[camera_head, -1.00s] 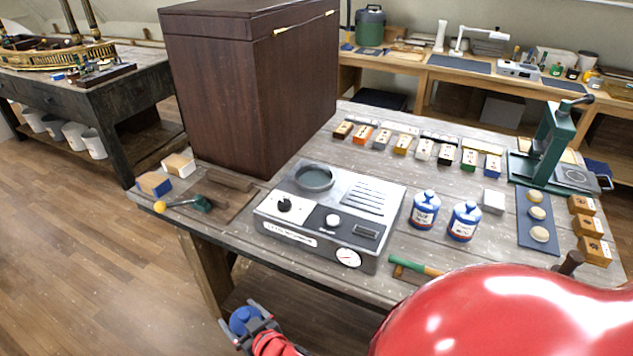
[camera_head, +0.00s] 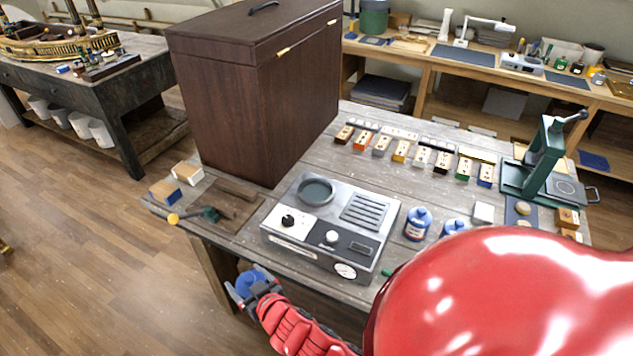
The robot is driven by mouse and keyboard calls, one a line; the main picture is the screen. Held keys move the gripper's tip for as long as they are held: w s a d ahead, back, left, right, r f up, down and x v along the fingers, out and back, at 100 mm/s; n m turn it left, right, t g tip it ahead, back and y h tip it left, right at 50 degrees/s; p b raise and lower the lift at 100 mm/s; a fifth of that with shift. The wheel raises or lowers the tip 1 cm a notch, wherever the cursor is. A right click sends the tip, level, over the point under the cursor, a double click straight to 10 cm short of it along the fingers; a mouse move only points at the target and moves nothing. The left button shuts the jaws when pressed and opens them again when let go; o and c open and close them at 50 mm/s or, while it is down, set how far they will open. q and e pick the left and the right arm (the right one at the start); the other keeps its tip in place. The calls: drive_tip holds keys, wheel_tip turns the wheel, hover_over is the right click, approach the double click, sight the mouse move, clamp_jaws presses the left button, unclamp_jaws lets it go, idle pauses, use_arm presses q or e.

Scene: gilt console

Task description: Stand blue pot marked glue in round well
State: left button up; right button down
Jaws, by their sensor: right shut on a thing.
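My right gripper (camera_head: 248,281) is shut on a blue pot (camera_head: 251,285), held in front of the bench's front edge and below its top. Its label cannot be read, so I cannot tell whether it says glue. The round well (camera_head: 316,191) is a dark circular recess in the top of a grey metal unit (camera_head: 296,232), up and right of the gripper. It looks empty. Two similar blue pots with white labels stand right of the unit: one (camera_head: 417,224) in plain view, the other (camera_head: 453,228) partly hidden by my red arm. My left gripper is not in view.
A tall dark wooden cabinet (camera_head: 245,95) stands behind the unit. A yellow-ended tool (camera_head: 195,214) and small blocks (camera_head: 187,173) lie left of it. Labelled blocks (camera_head: 400,150) line the back. A green press (camera_head: 540,165) stands right. My red arm covers the lower right.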

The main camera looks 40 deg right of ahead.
drive_tip(key=d+r+m+g+h, duration=0.2)
drive_tip(key=d+r+m+h, duration=0.4)
drive_tip(key=d, duration=0.4)
drive_tip(key=shift+w+r+m+h, duration=0.2)
drive_tip(key=shift+r+m+h, duration=0.1)
drive_tip(key=shift+h, duration=0.5)
drive_tip(key=shift+s+d+r+m+g, duration=0.2)
drive_tip(key=shift+s+m+g, duration=0.1)
drive_tip(key=shift+g, duration=0.2)
drive_tip(key=shift+s+d+r+m+g+h, duration=0.5)
drive_tip(key=shift+s+d+r+m+h, duration=0.2)
drive_tip(key=shift+m+h, duration=0.15)
drive_tip(key=shift+s+d+r+h, duration=0.15)
drive_tip(key=shift+s+h, duration=0.1)
drive_tip(key=shift+s, duration=0.05)
